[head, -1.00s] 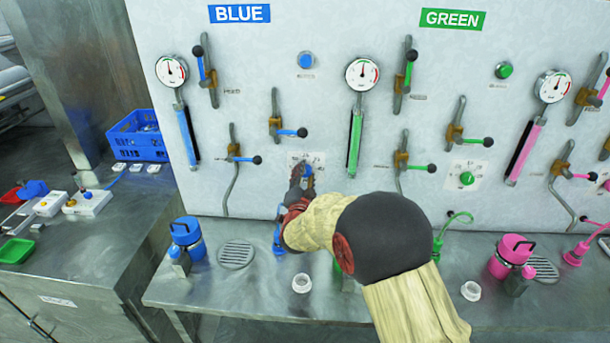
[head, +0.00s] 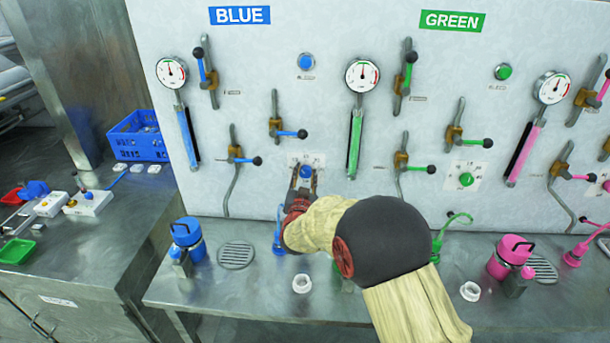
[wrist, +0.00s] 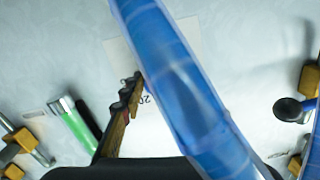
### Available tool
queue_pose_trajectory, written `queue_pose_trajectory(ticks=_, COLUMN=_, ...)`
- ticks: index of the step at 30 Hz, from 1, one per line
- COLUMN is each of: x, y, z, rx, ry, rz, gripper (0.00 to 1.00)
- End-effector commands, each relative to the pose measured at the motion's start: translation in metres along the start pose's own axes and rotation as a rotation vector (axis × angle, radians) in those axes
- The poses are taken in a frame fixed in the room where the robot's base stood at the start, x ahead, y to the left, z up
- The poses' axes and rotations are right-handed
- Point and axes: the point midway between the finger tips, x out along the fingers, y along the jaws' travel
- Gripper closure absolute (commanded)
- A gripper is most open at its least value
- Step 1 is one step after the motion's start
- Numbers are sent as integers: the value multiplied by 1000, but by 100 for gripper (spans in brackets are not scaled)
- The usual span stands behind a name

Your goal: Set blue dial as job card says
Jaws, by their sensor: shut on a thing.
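The blue dial (head: 305,172) sits on a small white scale plate on the panel, under the BLUE sign (head: 239,15). My gripper (head: 304,186) is at the dial, its two fingers on either side of it and shut on it. The dial's pointer setting is too small to read. In the wrist view one finger (wrist: 124,112) shows before the white scale plate (wrist: 185,45). A blurred blue tube-like part (wrist: 185,85) crosses close to the camera and hides the dial. I cannot make out a job card.
Blue-handled valves (head: 290,133) are left of and above the dial. A green tube (head: 355,145) is to its right. A blue spout (head: 279,235), a blue bottle (head: 187,238) and a white cup (head: 302,284) are on the ledge below. A blue crate (head: 138,137) is at left.

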Motion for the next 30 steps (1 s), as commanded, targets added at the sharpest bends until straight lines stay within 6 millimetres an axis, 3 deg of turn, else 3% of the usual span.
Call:
queue_pose_trajectory(ticks=12, x=0, y=-1, z=0, rx=-185, ry=0, rz=-1, gripper=94)
queue_pose_trajectory(ticks=28, x=0, y=-1, z=0, rx=-207, ry=1, rz=-1, gripper=94)
queue_pose_trajectory(ticks=29, x=0, y=-1, z=0, rx=-207, ry=1, rz=-1, gripper=67)
queue_pose_trajectory(ticks=30, x=0, y=-1, z=0, rx=-207, ry=1, rz=-1, gripper=65)
